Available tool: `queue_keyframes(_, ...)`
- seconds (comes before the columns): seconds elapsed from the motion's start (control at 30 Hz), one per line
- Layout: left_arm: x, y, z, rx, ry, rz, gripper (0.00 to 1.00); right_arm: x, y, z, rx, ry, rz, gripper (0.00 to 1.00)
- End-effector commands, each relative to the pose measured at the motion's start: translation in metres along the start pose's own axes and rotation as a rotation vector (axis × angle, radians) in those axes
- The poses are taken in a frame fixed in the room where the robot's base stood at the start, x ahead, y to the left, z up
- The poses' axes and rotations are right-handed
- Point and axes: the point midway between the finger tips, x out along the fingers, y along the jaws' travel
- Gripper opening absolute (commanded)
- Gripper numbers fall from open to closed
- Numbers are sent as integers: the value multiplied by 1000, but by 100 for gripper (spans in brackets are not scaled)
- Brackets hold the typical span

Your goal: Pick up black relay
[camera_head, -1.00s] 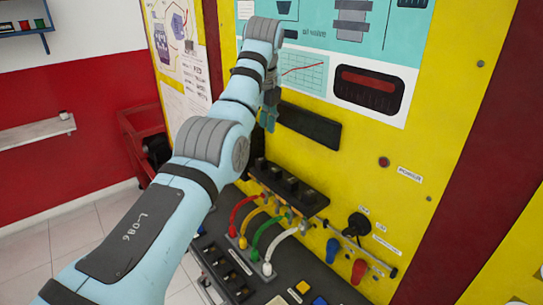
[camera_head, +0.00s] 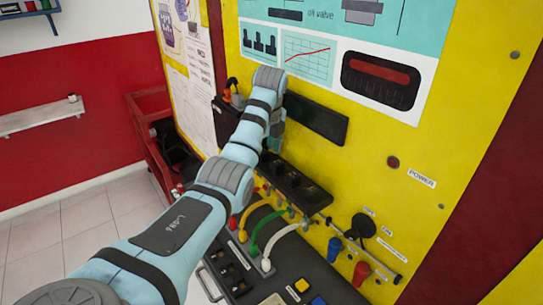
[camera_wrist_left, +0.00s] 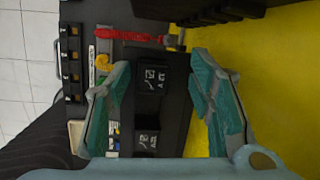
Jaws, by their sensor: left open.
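In the left wrist view, a black block with white symbols (camera_wrist_left: 154,80), which looks like a relay, lies between my left fingers. A similar black block (camera_wrist_left: 147,143) shows nearer the wrist. My left gripper (camera_head: 273,140) is above the far end of the rail in the head view. Its teal fingers are apart in the left wrist view (camera_wrist_left: 161,66), with nothing visibly held. The arm and gripper hide part of the row. My right gripper is not in view.
Coloured cables (camera_head: 272,233) loop in front of the relay rail. Blue (camera_head: 334,249) and red (camera_head: 361,272) connectors sit to the right. A black holder (camera_head: 226,116) with an orange-handled tool is behind my arm. The yellow panel (camera_head: 440,120) rises close behind.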

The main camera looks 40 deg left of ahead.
Motion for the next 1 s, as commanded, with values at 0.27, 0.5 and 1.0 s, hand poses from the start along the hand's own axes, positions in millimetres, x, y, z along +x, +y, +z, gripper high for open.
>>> queue_keyframes(0.27,0,-1,0,1,0,0,31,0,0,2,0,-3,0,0)
queue_keyframes(0.5,0,-1,-1,3,1,-1,2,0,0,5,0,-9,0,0)
queue_keyframes(1.0,-27,-2,9,-4,-1,-1,2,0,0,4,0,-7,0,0)
